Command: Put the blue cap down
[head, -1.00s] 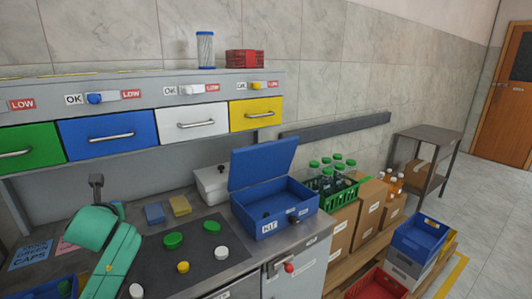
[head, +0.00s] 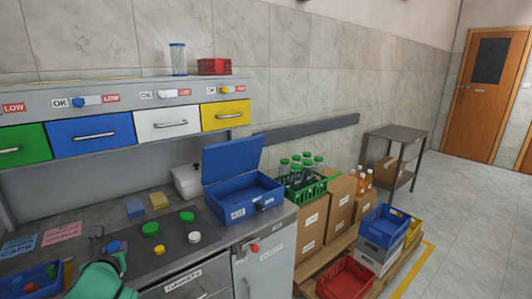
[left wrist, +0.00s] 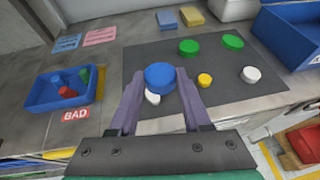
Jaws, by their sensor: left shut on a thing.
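The blue cap (left wrist: 160,76) is between the fingertips of my left gripper (left wrist: 160,85) in the left wrist view. The gripper is shut on it, over the left part of the dark mat (left wrist: 215,100). The blue cap also shows in the head view (head: 113,246), beside my left gripper (head: 110,252) at the lower left. I cannot tell whether the cap touches the mat. A white cap (left wrist: 152,98) lies just below the blue cap in the left wrist view, partly hidden. My right gripper is not in view.
On the mat are two green caps (head: 150,229) (head: 187,216), a yellow cap (head: 160,250) and another white cap (head: 194,237). A blue bin (left wrist: 48,101) by a BAD label stands left of the mat. An open-lidded blue box (head: 240,214) stands to the right.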

